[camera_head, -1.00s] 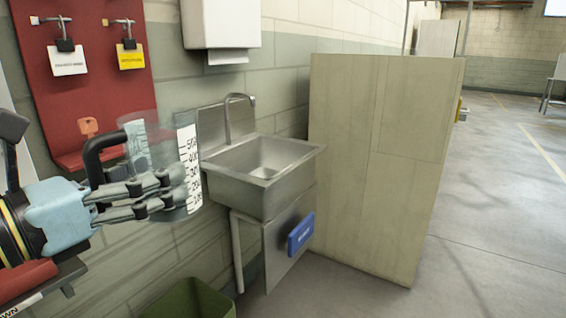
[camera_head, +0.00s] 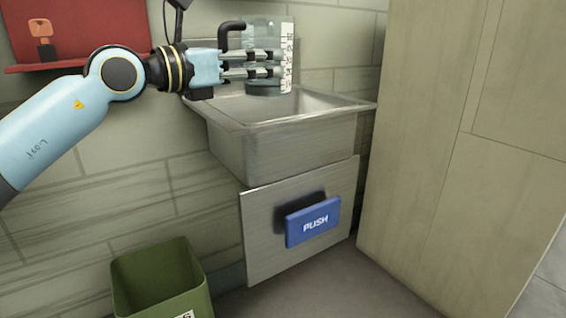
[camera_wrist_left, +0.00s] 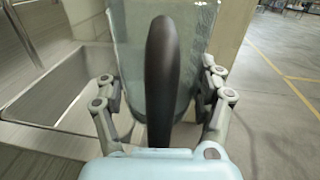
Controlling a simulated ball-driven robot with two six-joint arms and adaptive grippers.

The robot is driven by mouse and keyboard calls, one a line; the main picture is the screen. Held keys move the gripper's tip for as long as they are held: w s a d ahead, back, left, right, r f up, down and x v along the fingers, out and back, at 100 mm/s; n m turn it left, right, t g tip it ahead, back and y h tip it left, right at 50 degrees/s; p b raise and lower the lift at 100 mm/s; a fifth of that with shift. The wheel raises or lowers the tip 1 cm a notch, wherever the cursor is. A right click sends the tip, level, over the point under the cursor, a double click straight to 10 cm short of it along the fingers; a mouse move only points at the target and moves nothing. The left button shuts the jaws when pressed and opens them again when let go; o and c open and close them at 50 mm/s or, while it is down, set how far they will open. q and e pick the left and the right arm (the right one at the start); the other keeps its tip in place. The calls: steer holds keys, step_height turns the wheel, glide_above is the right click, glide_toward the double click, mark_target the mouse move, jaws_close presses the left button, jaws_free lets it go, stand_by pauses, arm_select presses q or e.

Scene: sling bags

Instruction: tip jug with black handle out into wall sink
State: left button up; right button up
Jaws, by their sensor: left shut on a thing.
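The clear jug with a black handle and a white measuring scale (camera_head: 287,58) stands upright in the head view, above the back of the wall sink (camera_head: 270,122). My left gripper (camera_head: 275,66) is shut on the jug, with its fingers on both sides of the body. In the left wrist view the black handle (camera_wrist_left: 161,75) is between the fingers and the jug body (camera_wrist_left: 192,20) is behind it. The sink basin (camera_wrist_left: 60,88) shows at the left there. I cannot tell whether the jug holds liquid. My right gripper is not in view.
A blue PUSH pad (camera_head: 312,222) is on the panel under the sink. A green bin (camera_head: 160,280) stands on the floor at the lower left. A tall pale partition (camera_head: 460,140) stands close to the sink's right. A red board (camera_head: 75,32) hangs at the upper left.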

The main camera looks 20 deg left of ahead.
arm_select(q)
steer(key=w+a+f+n+t+y+b, duration=0.1)
steer(key=w+a+f+n+y+b, duration=0.1)
steer(key=w+a+b, duration=0.7)
step_height(320, 180, down, 2)
steer(key=a+y+b, duration=0.1)
steer(key=b, duration=0.3)
steer(key=shift+w+a+f, duration=0.25)
steer(key=shift+w+a, duration=0.05)
steer(key=shift+a, duration=0.05)
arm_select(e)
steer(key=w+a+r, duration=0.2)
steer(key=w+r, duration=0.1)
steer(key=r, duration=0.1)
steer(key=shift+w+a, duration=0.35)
arm_select(q)
steer(key=shift+r+p, duration=0.1)
steer(key=shift+p, duration=0.4)
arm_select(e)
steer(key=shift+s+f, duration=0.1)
arm_select(q)
steer(key=shift+w+d+g+p, duration=0.1)
steer(key=shift+w+g+p, duration=0.1)
steer(key=shift+g+p, duration=0.5)
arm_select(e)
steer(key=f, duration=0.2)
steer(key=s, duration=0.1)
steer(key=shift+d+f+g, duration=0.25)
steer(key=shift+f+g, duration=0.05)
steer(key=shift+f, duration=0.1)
